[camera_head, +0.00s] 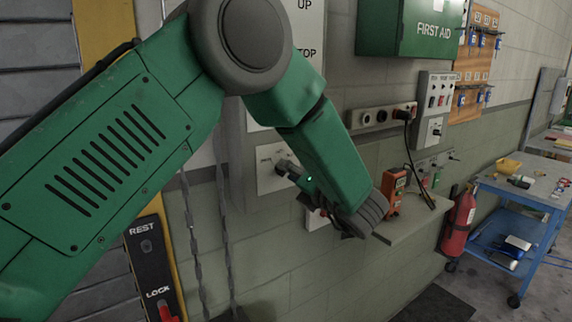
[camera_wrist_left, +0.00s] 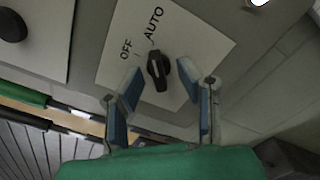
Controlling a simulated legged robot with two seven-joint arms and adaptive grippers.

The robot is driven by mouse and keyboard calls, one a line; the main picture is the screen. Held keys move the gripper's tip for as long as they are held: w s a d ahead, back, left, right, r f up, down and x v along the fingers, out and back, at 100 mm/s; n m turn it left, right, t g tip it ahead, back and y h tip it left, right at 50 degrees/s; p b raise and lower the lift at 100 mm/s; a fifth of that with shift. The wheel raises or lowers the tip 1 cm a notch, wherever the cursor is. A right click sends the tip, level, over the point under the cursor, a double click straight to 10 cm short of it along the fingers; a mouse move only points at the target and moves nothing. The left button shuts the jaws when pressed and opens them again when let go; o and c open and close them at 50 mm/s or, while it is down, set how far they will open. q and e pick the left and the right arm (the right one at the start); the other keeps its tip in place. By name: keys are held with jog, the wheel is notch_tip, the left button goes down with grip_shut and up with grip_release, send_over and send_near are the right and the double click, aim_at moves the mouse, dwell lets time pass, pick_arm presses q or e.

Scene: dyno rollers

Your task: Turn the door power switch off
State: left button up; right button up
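The switch is a black rotary knob (camera_wrist_left: 158,70) on a pale plate marked OFF and AUTO in the left wrist view. Its long shape lines up roughly with the AUTO mark. In the head view the plate (camera_head: 268,158) is on the wall, its right part hidden by my gripper. My left gripper (camera_wrist_left: 170,86) is open, with one blue-padded finger on each side of the knob and gaps visible between. It also shows in the head view (camera_head: 300,182), in front of the plate. Whether the fingertips reach past the knob's face is unclear. My right gripper is not in view.
A ledge (camera_head: 415,222) with an orange device (camera_head: 395,190) is right of my left gripper. A socket strip (camera_head: 375,117) and green first aid box (camera_head: 400,30) are above. Hanging chains (camera_head: 192,240) and a REST/LOCK lever panel (camera_head: 152,265) are lower left.

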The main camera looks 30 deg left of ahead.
pick_arm(q)
jog(key=shift+w+a+r, duration=0.1)
jog(key=shift+w+a, duration=0.15)
jog(key=shift+a, duration=0.3)
jog(key=shift+w+d, duration=0.15)
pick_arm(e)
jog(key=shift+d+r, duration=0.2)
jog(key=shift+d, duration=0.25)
